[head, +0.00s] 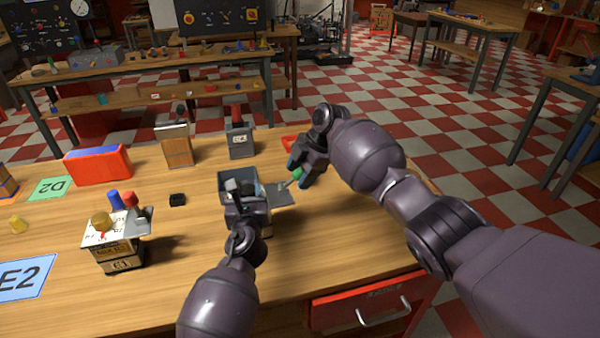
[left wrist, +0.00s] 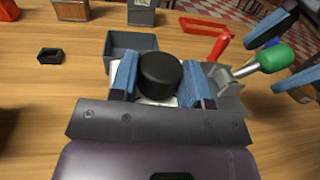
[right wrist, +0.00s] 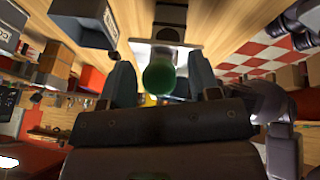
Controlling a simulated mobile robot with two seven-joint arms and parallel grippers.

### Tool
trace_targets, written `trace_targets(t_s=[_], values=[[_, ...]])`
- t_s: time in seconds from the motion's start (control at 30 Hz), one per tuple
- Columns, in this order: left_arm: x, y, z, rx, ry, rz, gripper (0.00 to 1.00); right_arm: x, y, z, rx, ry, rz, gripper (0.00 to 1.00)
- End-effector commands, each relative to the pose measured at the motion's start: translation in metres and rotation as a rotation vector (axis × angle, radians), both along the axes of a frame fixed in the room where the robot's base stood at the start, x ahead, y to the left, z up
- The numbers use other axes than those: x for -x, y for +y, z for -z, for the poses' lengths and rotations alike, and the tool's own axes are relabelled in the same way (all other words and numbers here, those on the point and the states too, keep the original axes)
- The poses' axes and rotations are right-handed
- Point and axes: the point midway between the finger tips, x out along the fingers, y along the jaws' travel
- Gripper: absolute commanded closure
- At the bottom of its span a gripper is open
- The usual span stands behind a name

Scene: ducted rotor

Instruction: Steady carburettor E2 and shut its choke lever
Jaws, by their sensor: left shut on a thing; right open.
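The unit at my left gripper, seemingly carburettor E2, has a grey open-topped box (head: 232,177) and a grey side plate (head: 281,196); its label is hidden. My left gripper (head: 243,193) is shut on its round black top (left wrist: 160,73), one blue finger on each side. The choke lever, a pale rod with a green knob (head: 297,173), slants up from the right side; its knob also shows in the left wrist view (left wrist: 275,57). My right gripper (head: 301,163) is open at the knob. In the right wrist view the knob (right wrist: 165,78) lies between its fingers, contact unclear.
A block marked E1 (head: 118,245) with blue and red knobs stands left, near a blue E2 card (head: 25,278). A small black tray (head: 177,200), a wooden box (head: 177,146) and a grey box (head: 240,139) stand nearby. The bench front right is clear.

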Motion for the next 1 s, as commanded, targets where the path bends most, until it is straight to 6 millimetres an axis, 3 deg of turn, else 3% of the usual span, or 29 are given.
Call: trace_targets(t_s=[0.27, 0.63, 1.0], values=[[0.0000, 0.0000, 0.0000, 0.000, 0.000, 0.000, 0.90, 0.0000, 0.0004, 0.0010, 0.000, 0.000, 0.000, 0.44], [0.0000, 0.0001, 0.0001, 0.000, 0.000, 0.000, 0.90, -0.0001, 0.0002, 0.0008, 0.000, 0.000, 0.000, 1.00], [0.0000, 0.0001, 0.0001, 0.000, 0.000, 0.000, 0.90, -0.0001, 0.0003, 0.0004, 0.004, -0.001, 0.000, 1.00]])
